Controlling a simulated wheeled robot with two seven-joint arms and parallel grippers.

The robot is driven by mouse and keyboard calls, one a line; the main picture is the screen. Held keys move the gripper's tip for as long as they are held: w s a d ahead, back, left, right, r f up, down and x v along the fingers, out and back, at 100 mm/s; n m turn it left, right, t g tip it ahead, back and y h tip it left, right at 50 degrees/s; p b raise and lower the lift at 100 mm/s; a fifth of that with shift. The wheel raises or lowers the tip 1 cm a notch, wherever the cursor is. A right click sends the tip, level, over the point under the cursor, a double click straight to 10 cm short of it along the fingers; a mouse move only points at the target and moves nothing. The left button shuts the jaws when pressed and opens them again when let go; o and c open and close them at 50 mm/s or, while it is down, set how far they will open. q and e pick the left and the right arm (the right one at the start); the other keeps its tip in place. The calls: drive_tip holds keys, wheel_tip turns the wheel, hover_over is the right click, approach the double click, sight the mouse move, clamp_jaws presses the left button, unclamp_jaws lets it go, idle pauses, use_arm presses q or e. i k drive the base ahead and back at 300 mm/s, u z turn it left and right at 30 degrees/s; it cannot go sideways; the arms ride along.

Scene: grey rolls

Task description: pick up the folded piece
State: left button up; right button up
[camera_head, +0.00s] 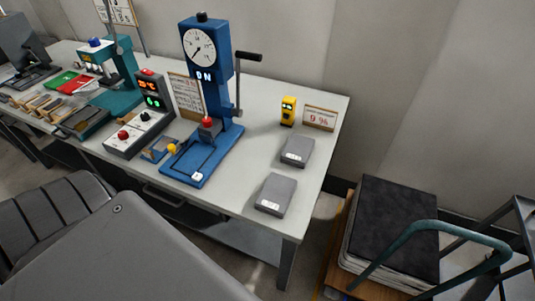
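No piece is plainly folded in the head view. Two flat grey pieces with white labels lie apart on the right end of the table; I cannot tell whether either is folded. One grey piece (297,151) is farther back, and the other grey piece (276,194) is nearer the front edge. A small blue and tan item (157,150) lies beside the blue press, too small to make out. Neither of my grippers is in view.
A blue press (202,170) with a dial and side lever stands on the white table (238,207). A control box (139,136) is left of it. A yellow device (288,111) and sign (320,118) stand behind the grey pieces. A dark stack (390,225) stands right.

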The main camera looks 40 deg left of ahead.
sight(274, 200)
drive_tip(key=u, duration=0.6)
drive_tip(key=k, duration=0.4)
drive_tip(key=u, duration=0.3)
drive_tip(key=i, duration=0.45)
